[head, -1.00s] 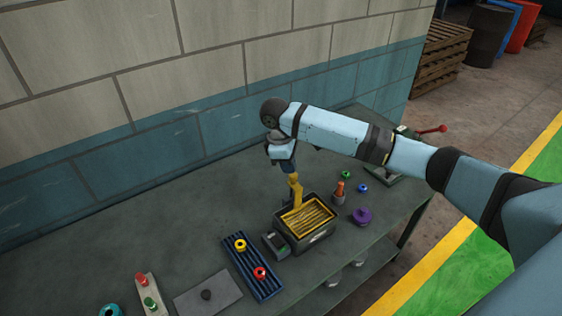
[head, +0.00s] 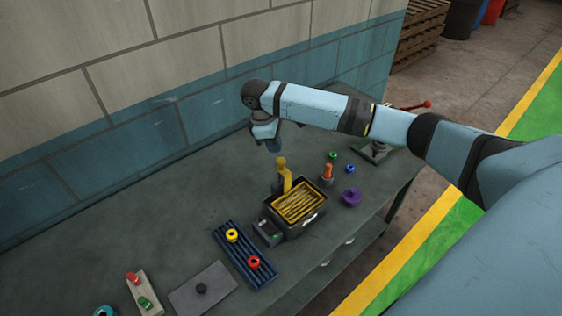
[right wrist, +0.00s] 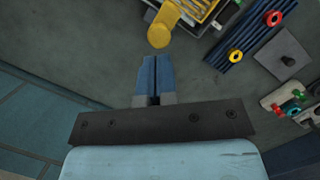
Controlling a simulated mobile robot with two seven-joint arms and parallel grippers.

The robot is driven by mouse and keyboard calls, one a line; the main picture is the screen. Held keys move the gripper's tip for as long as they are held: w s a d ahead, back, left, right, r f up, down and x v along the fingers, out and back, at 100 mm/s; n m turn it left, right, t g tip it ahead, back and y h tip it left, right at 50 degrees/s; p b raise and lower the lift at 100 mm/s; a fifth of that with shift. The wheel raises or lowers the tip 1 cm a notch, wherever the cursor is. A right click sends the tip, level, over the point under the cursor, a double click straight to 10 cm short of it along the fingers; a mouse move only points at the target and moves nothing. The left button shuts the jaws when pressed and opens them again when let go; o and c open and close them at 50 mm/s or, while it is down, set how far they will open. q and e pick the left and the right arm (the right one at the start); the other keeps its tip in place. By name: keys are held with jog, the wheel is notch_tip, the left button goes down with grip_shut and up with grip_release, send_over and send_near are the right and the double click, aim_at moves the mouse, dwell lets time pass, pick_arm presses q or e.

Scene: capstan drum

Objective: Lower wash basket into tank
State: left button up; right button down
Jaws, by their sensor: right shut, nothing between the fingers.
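The yellow wash basket (head: 297,204) sits inside the dark tank (head: 312,226), its slatted floor below the tank's rim. Its upright handle (head: 284,174) rises at the back left side and ends in a round knob. The knob also shows in the right wrist view (right wrist: 159,36). My right gripper (head: 275,148) is above and behind the knob, apart from it. In the right wrist view my right gripper's blue fingers (right wrist: 155,60) are together with nothing between them, just short of the knob. My left gripper is not in view.
A blue ribbed tray (head: 246,262) with a yellow and a red ring lies left of the tank. A small control box (head: 267,233) adjoins the tank. An orange-topped bottle (head: 327,174) and a purple knob (head: 351,197) stand at right. The bench's back left is clear.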

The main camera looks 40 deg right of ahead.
aim_at(277, 168)
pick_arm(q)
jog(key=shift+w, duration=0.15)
pick_arm(e)
jog(key=x, duration=0.3)
jog(key=shift+d+f, duration=0.1)
jog(key=shift+f, duration=0.2)
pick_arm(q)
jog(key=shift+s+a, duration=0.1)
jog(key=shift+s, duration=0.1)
pick_arm(e)
jog(key=shift+s+f, duration=0.1)
jog(key=shift+f, duration=0.2)
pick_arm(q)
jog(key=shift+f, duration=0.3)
pick_arm(e)
jog(key=shift+f, duration=2.25)
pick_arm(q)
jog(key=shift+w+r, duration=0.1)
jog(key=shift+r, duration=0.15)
pick_arm(e)
jog(key=shift+w+a+r, duration=0.2)
jog(key=shift+w+r, duration=0.05)
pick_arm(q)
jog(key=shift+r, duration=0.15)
pick_arm(e)
jog(key=shift+w+a+r, duration=0.2)
jog(key=shift+w+a, duration=0.25)
jog(key=shift+w+a+r, duration=0.15)
jog(key=shift+w+a, duration=0.25)
jog(key=shift+a, duration=0.05)
